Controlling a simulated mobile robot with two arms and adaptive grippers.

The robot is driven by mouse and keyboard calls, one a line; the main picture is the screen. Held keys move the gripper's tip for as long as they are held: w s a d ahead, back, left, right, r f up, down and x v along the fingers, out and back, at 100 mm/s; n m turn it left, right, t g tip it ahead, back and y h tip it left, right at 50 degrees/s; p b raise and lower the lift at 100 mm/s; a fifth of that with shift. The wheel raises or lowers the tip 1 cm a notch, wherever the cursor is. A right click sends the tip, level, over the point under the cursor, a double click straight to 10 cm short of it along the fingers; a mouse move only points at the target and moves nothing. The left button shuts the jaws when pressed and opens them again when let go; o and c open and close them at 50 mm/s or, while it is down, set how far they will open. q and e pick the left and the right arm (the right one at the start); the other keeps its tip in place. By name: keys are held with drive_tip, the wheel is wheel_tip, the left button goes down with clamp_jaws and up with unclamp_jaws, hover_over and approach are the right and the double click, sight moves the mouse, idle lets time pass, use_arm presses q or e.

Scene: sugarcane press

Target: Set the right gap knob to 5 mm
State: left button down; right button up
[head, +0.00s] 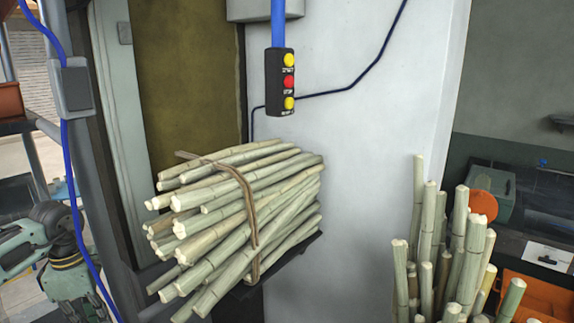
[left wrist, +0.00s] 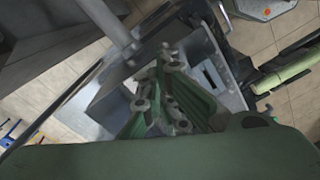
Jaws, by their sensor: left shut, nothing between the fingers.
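No gap knob can be made out in either view. In the left wrist view my left gripper (left wrist: 172,75) is shut, with nothing seen between its green fingers. It is in front of grey metal parts, among them a grey block with a dark slot (left wrist: 208,74); I cannot tell whether it touches them. My right gripper is in neither view.
A tied bundle of cane (head: 235,215) lies on a dark stand. A hanging button box (head: 281,82) has yellow and red buttons. More cane stalks (head: 440,250) stand upright at the lower right, near an orange crate (head: 540,292). A pale column (head: 375,150) stands between.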

use_arm(q)
wheel_tip(320, 180, up, 6)
drive_tip(key=p, duration=0.4)
drive_tip(key=shift+w+d+f, duration=0.1)
drive_tip(key=shift+d, duration=0.05)
drive_tip(key=f+m+b, duration=0.1)
drive_tip(key=f+m, duration=0.1)
drive_tip(key=f+m+b, duration=0.1)
drive_tip(key=m, duration=0.1)
drive_tip(key=f+m+b, duration=0.2)
drive_tip(key=shift+w+a+f, duration=0.2)
drive_tip(key=shift+a+f, duration=0.05)
drive_tip(key=shift+f, duration=0.1)
drive_tip(key=shift+s+d+f, duration=0.1)
drive_tip(key=shift+s+f, duration=0.1)
idle(0.4)
drive_tip(key=shift+s+f, duration=0.1)
idle(0.8)
